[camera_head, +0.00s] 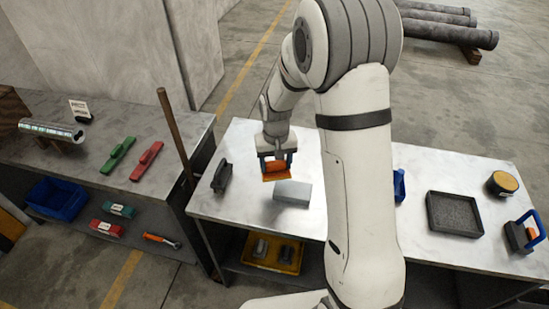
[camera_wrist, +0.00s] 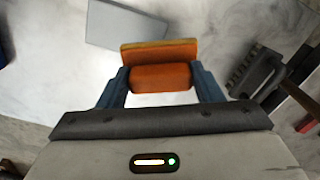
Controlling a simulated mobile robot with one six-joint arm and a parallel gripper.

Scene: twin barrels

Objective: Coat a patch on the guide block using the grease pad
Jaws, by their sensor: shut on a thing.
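My gripper (camera_head: 275,160) is shut on the grease pad (camera_head: 276,172), an orange block with a yellowish edge. In the wrist view the pad (camera_wrist: 160,75) sits between the two blue-grey fingers of my gripper (camera_wrist: 160,82). The guide block (camera_head: 292,193) is a plain light grey block on the white table, just right of and below the pad in the head view. In the wrist view the guide block (camera_wrist: 125,24) lies beyond the pad, partly cut off by the top edge. The pad appears held above the table, apart from the block. No coating shows on the block's visible faces.
A dark brush-like tool (camera_head: 222,176) lies left of the block. My arm hides the middle of the white table (camera_head: 240,212). A dark tray (camera_head: 453,213), a round tin (camera_head: 502,183) and a blue-handled tool (camera_head: 522,232) stand on the right. A grey bench (camera_head: 70,170) adjoins at left.

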